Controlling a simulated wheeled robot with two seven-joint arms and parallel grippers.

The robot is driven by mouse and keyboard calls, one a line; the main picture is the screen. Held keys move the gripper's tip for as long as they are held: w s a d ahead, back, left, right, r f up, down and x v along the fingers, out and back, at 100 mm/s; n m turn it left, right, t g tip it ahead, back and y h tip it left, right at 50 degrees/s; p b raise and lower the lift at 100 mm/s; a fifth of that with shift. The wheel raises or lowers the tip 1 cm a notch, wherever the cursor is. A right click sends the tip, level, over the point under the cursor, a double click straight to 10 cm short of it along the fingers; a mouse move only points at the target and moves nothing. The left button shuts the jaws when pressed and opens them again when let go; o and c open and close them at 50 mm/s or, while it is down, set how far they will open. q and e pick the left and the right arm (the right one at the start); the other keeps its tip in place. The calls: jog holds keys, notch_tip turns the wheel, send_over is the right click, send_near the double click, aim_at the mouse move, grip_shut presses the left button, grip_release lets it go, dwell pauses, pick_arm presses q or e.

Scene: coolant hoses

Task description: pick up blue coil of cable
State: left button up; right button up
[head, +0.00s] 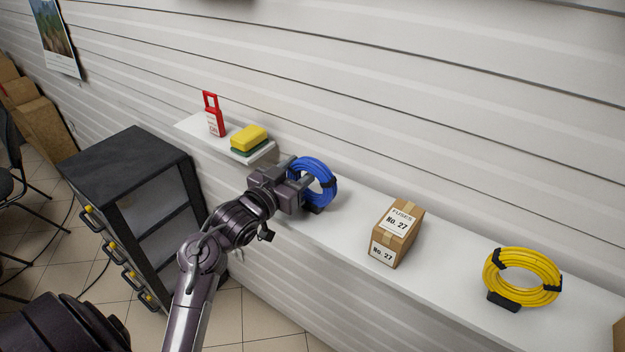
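The blue coil of cable (325,186) stands upright on the white wall shelf, with a black base under it. My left gripper (297,172) is at the left side of the coil, its two fingers apart with part of the coil's rim between them. The gripper partly hides that side of the coil. I cannot tell whether the fingers press on the cable or only straddle it. The coil appears to rest on the shelf. My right gripper is not in view.
A fuse box (397,234) and a yellow coil (522,277) stand on the shelf (350,215) to the right. A yellow and green sponge (249,138) and a red tag (213,115) are on the left part. A dark drawer cabinet (130,170) stands below left.

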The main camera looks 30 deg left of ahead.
pick_arm(q)
jog(key=shift+s, duration=0.1)
grip_shut()
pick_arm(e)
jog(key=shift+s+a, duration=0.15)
pick_arm(q)
jog(key=shift+r, duration=0.15)
